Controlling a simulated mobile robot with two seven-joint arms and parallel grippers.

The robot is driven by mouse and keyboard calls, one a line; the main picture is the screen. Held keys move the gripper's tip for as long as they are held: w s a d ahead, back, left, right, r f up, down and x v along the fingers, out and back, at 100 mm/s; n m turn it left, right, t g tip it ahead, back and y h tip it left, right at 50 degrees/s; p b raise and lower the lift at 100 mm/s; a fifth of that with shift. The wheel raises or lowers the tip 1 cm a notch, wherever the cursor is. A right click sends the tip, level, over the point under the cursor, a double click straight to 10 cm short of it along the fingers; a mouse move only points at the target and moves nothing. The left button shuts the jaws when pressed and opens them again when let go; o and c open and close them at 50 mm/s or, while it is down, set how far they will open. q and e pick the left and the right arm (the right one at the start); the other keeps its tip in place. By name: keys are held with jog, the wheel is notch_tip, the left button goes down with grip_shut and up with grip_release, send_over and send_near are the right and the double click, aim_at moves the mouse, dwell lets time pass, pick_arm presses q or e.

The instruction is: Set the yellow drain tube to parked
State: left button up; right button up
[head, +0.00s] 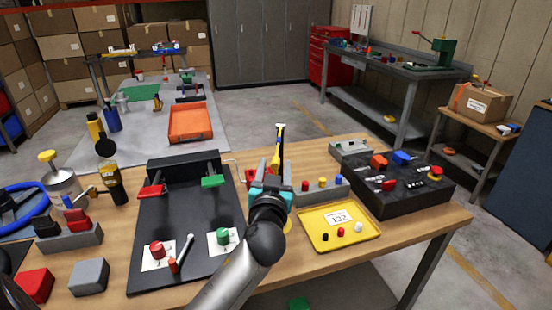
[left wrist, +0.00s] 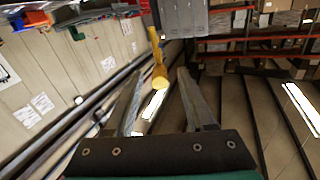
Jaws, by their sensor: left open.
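The yellow drain tube (head: 279,131) stands upright beyond my left gripper in the head view, with a dark lower part near the gripper. In the left wrist view the yellow tube (left wrist: 158,66) runs beside a grey block (left wrist: 184,16), and its round end faces the camera. My left gripper (left wrist: 160,90) is open, and the tube's end shows between its two fingers. I cannot tell how far the tube lies beyond the fingertips. In the head view the teal-banded gripper (head: 271,177) partly hides the tube's foot and the grey stand. My right gripper is not in view.
A black board (head: 190,262) with red and green parts lies left of my arm. A yellow tray (head: 358,241) with small pieces and a black control box (head: 420,196) stand to the right. An orange tray (head: 190,124) is on the table behind.

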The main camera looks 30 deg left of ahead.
aim_at(276, 160)
pick_arm(q)
jog(key=shift+x, duration=1.85)
grip_shut()
